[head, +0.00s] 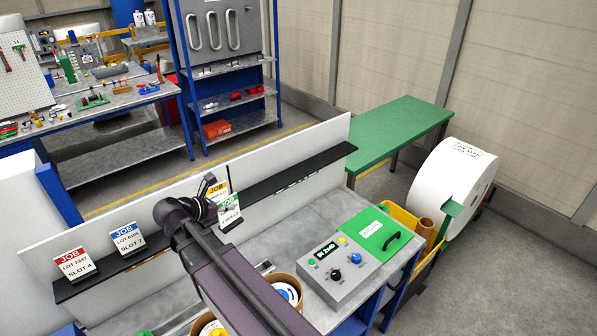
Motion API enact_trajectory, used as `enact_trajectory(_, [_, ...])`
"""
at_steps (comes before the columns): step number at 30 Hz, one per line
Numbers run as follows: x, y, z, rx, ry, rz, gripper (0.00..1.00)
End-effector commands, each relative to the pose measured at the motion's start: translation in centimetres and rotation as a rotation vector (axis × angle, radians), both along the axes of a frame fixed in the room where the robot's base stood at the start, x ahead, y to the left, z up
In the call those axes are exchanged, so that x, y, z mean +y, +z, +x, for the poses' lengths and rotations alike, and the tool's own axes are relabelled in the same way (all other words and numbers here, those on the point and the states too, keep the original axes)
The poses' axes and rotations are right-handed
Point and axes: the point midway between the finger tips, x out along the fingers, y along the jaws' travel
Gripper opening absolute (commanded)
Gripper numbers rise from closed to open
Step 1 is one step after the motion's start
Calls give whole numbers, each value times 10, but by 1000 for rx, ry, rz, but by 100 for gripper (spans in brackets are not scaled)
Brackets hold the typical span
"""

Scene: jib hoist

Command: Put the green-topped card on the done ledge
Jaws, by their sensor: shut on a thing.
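The green-topped card (229,209) is white with a green strip marked JOB, and stands nearly upright in front of the white back panel. My gripper (222,212) is shut on it; my dark arm hides part of the hold. The dark ledge on the right (305,172) has a small green-and-white label (297,184) too small to read; I take it as the done ledge. Its visible top looks bare. A yellow-topped card (217,189) stands just behind the green one. The held card is at the left end of this ledge; I cannot tell whether it touches.
Red-topped (75,264) and blue-topped (127,239) cards stand on the left dark ledge (95,279). A grey control box (340,272) and green lidded panel (372,228) sit on the bench at right. Round containers (287,291) lie beside my arm.

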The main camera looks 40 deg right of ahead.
Motion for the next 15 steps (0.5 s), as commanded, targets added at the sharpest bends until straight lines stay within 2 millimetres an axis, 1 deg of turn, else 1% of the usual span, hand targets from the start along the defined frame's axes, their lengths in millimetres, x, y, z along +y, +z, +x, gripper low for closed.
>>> enact_trajectory(1, [-9, 0, 1, 0, -11, 0, 0])
enact_trajectory(15, [-87, 2, 0, 0, -87, 0, 0])
